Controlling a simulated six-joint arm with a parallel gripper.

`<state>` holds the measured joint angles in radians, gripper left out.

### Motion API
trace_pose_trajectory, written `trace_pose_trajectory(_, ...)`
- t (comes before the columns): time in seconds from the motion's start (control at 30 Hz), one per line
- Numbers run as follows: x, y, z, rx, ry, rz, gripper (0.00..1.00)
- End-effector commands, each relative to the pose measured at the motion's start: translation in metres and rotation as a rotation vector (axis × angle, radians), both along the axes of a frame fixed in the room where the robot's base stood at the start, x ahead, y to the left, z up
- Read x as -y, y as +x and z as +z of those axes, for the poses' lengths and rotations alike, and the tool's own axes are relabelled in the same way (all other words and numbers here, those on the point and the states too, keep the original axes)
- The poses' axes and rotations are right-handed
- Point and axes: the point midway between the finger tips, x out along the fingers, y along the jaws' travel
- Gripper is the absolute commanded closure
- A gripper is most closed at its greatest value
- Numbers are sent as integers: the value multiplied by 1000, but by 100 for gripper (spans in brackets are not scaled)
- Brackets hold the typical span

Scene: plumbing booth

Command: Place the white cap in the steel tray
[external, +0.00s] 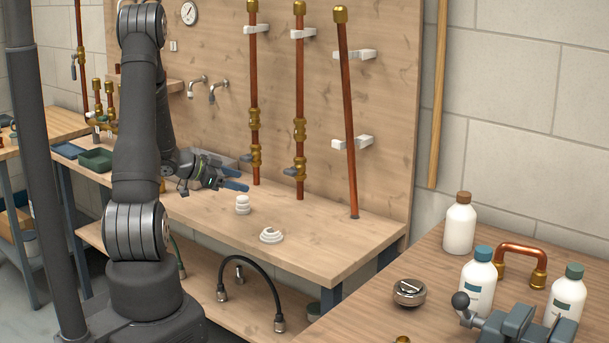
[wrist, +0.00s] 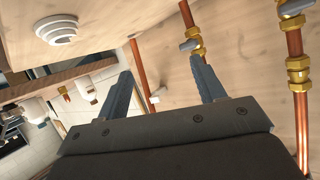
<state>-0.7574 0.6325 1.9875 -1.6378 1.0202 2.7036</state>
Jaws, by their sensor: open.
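A small white stepped piece (external: 243,204), likely the white cap, stands upright on the wooden bench. A second white ringed piece (external: 271,235) lies lower, nearer the bench's front edge. One white stepped piece (wrist: 56,28) shows at the upper left of the wrist view; I cannot tell which of the two it is. My gripper (external: 236,179) is open and empty, above the bench, behind and slightly left of the upright white piece. In the wrist view its two blue fingers (wrist: 161,68) stand apart with nothing between them. A grey metal tray (external: 222,158), likely the steel tray, is partly hidden behind my gripper.
Copper pipes with brass valves (external: 299,110) rise behind the bench against a wooden panel. A green bin (external: 95,160) and a blue tray (external: 68,150) sit at the left end. White bottles (external: 459,228) stand on the right table. The bench's right part is clear.

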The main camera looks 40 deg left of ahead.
Motion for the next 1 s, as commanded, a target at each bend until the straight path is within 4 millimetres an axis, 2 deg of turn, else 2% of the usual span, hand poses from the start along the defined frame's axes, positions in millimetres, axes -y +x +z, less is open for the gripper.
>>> trace_pose_trajectory(0.03, 7, 10, 6, 2, 37, -96, 37)
trace_pose_trajectory(0.2, 26, 26, 18, -40, 168, -402, 37)
trace_pose_trajectory(0.37, 28, 34, 27, -123, 324, -656, 37)
trace_pose_trajectory(0.47, 20, 38, 34, -196, 439, -791, 37)
trace_pose_trajectory(0.63, -5, 48, 52, -346, 651, -962, 37)
trace_pose_trajectory(0.8, -32, 58, 75, -478, 826, -1041, 37)
trace_pose_trajectory(1.0, -45, 62, 85, -549, 912, -1065, 37)
